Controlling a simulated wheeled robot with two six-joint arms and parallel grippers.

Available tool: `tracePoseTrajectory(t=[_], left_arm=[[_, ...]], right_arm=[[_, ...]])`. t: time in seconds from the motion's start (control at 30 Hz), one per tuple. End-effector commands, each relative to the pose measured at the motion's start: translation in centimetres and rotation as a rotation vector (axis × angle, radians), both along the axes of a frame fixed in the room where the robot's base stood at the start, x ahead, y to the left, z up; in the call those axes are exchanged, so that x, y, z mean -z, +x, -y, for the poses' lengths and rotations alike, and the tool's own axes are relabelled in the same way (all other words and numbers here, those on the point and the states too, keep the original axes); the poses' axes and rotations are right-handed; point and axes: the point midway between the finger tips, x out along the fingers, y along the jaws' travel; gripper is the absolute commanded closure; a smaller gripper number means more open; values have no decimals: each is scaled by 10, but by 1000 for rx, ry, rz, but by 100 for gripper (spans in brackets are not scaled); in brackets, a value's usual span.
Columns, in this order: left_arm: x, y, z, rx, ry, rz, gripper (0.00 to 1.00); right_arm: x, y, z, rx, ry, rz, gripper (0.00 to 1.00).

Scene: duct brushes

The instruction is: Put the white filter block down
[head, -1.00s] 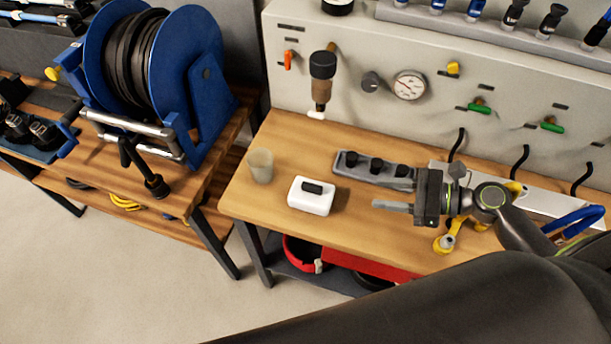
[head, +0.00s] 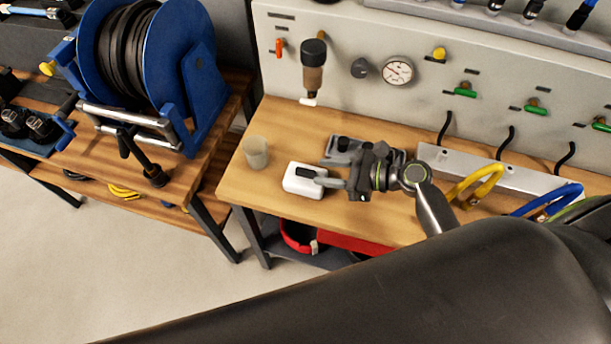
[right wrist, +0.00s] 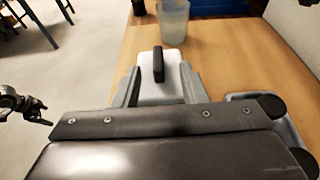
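The white filter block (head: 303,180), with a black handle on top, sits on the wooden bench. My right gripper (head: 321,171) is open at its right side. In the head view the near finger overlaps the block's top and the far finger lies behind it. In the right wrist view the block (right wrist: 147,92) shows between the two spread grey fingers (right wrist: 158,85), its black handle midway between them. Contact cannot be told. A dark jointed part at the left edge of the right wrist view looks like my left gripper (right wrist: 25,107); its fingers are unclear.
A translucent cup (head: 256,152) stands just left of and behind the block. A grey tray with black knobs (head: 340,146) lies behind my right gripper, partly hidden. A wall panel with a gauge (head: 397,70) rises behind the bench. The bench's front left is clear.

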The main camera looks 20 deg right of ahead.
Motion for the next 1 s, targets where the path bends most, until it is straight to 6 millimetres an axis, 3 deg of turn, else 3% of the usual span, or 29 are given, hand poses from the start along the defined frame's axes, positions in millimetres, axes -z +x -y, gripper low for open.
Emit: tracePoseTrajectory(t=[0.17, 0.5, 0.8, 1.0], left_arm=[[-4, 0, 0, 0, 0, 0, 15], [-21, 0, 1, -1, -1, 1, 15], [-20, 0, 0, -1, -1, 1, 15], [-20, 0, 0, -1, -1, 1, 15]], right_arm=[[2, 4, -7, 1, 1, -2, 62], [12, 26, -43, 1, 2, -2, 62], [16, 29, -47, 0, -2, -1, 62], [16, 29, -47, 0, -1, -1, 85]])
